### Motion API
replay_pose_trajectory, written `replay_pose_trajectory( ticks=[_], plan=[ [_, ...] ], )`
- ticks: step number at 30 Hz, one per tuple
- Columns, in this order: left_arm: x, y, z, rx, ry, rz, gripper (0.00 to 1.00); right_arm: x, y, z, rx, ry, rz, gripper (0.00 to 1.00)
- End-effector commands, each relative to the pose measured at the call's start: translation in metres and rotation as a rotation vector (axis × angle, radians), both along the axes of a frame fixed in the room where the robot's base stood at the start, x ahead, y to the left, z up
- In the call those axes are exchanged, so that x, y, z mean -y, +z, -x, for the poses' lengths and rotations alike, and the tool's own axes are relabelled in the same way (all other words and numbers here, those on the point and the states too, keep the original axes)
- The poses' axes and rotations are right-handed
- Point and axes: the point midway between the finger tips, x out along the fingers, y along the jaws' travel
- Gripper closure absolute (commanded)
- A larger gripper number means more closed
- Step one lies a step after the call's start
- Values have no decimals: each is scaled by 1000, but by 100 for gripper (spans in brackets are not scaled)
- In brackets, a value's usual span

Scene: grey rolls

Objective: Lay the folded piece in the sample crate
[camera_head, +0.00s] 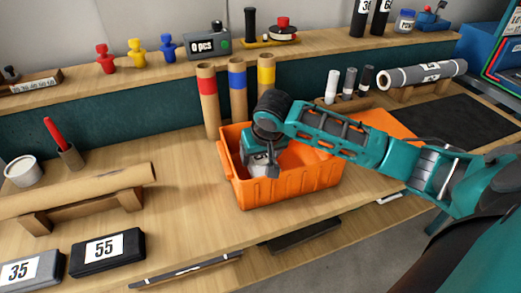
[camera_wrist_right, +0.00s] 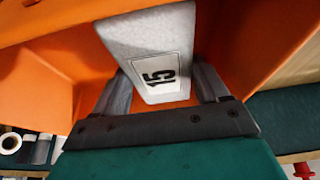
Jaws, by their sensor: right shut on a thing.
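The orange sample crate (camera_head: 292,188) stands on the wooden bench in the middle of the head view. My right gripper (camera_head: 262,158) reaches down into its left part. It is shut on the folded piece (camera_wrist_right: 150,45), a light grey piece with a white label reading 15. In the right wrist view the piece sits between the two fingers, with orange crate walls around it. In the head view only a small pale part of the piece (camera_head: 260,171) shows below the gripper. Whether it touches the crate floor I cannot tell. My left gripper is not in view.
Cardboard tubes with red (camera_head: 207,88), blue and yellow bands stand behind the crate. A brown roll (camera_head: 80,190) lies on a rest at the left.

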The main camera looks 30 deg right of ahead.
Motion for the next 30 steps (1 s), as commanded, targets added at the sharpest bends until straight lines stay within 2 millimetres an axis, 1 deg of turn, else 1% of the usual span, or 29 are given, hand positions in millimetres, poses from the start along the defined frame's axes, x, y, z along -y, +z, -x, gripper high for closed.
replay_pose_trajectory(
  ticks=[8,9,17,30],
  plan=[
    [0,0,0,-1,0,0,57,0,-1,0,1,0,0,61],
    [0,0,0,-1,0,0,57,0,-1,0,1,0,0,24],
    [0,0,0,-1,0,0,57,0,-1,0,1,0,0,0],
    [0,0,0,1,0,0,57,0,-1,0,-1,0,0,0]
  ],
)
